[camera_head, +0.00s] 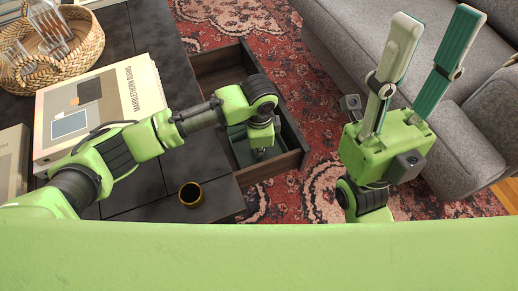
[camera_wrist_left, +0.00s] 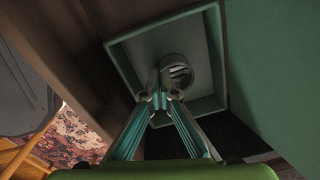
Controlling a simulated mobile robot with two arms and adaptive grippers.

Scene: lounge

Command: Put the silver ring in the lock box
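My left gripper (camera_wrist_left: 162,82) reaches down into the green lock box (camera_wrist_left: 217,50), which is open. Its fingers are drawn together with their tips at the near rim of the silver ring (camera_wrist_left: 182,68). The ring shows over the box floor; I cannot tell whether it touches the floor. In the head view the box (camera_head: 238,148) sits in an open drawer (camera_head: 290,135), partly hidden by my left arm, and the ring is hidden. My right gripper (camera_head: 432,42) is open and empty, fingers pointing up, right of the drawer.
A large book (camera_head: 130,95) and a wicker basket of glasses (camera_head: 85,50) stand on the dark table (camera_head: 150,205). A small black and gold cup-like object (camera_head: 190,194) is near its front edge. A grey sofa (camera_head: 465,130) is at the right.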

